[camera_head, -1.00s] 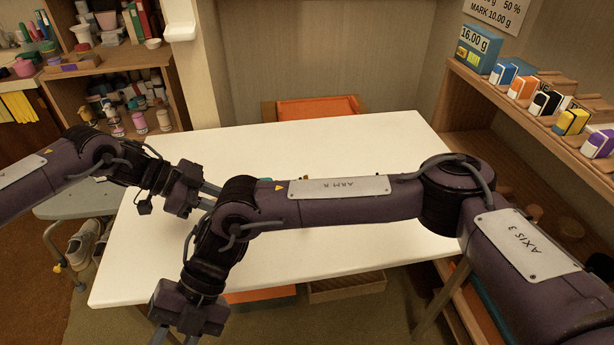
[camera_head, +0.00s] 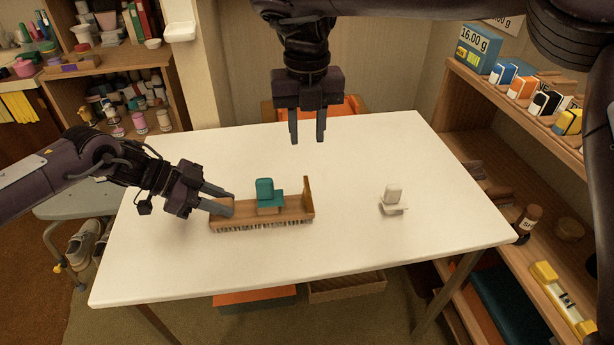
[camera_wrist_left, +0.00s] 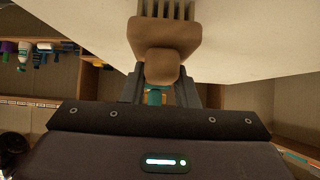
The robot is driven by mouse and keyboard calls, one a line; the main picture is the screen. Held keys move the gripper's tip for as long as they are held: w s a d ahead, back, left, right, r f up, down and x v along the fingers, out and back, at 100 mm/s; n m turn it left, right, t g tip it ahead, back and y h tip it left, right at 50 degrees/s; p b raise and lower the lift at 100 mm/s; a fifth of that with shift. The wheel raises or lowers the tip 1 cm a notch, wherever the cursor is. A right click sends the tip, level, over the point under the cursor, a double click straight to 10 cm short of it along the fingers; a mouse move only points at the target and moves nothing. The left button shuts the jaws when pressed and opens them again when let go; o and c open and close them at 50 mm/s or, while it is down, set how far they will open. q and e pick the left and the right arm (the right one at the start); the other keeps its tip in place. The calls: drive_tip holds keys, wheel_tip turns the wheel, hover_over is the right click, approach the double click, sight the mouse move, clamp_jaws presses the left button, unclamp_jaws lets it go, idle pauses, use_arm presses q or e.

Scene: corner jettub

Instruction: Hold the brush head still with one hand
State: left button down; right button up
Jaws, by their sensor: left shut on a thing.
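The brush head (camera_head: 290,214) is a long brown wooden piece with bristles along its lower edge, lying on the white table (camera_head: 350,250). A teal block (camera_head: 265,190) sits on its middle, and an upright wooden plate stands at its right end. My left gripper (camera_head: 226,203) is shut on the brush head's left end. In the left wrist view the brush head's wooden end (camera_wrist_left: 163,40) shows between the fingers. My right gripper (camera_head: 307,140) is open and empty, fingers down, above the table's far side, apart from the brush head.
A small white piece on a flat base (camera_head: 393,198) stands on the table to the right. Wooden shelves with small boxes (camera_head: 548,102) line the right wall. An orange-backed chair (camera_head: 350,108) is behind the table.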

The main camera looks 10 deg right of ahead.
sight(307, 183)
wheel_tip(307, 183, down, 12)
drive_tip(key=shift+r, duration=0.1)
drive_tip(key=shift+c, duration=0.3)
clamp_jaws()
